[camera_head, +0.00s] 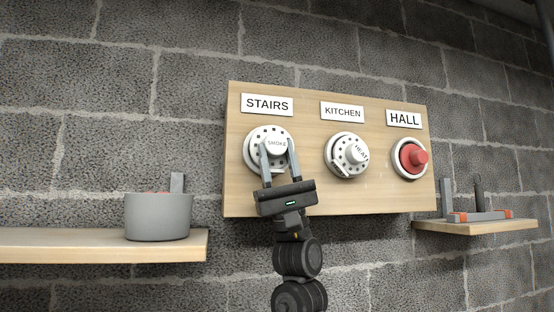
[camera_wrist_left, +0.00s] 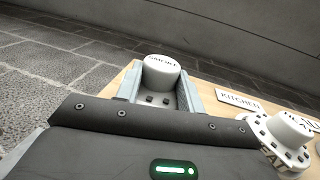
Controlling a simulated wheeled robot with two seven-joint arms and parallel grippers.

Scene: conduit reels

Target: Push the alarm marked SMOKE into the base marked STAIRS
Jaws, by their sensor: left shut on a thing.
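The white round alarm marked SMOKE (camera_head: 276,142) is at the place under the STAIRS label (camera_head: 267,105) on the wooden board. My left gripper (camera_head: 278,158) is shut on its raised middle, one finger on each side. In the left wrist view the SMOKE alarm (camera_wrist_left: 160,74) stands between my gripper fingers (camera_wrist_left: 160,92). The base marked STAIRS is hidden behind the alarm, so I cannot tell whether the alarm is fully seated in it. My right gripper is not in view.
On the board (camera_head: 237,190), a white alarm marked HEAT (camera_head: 347,155) sits under KITCHEN and a red knobbed unit (camera_head: 411,158) under HALL. A grey pot (camera_head: 158,217) stands on the left shelf (camera_head: 60,245). The right shelf (camera_head: 480,228) holds a grey and orange tool.

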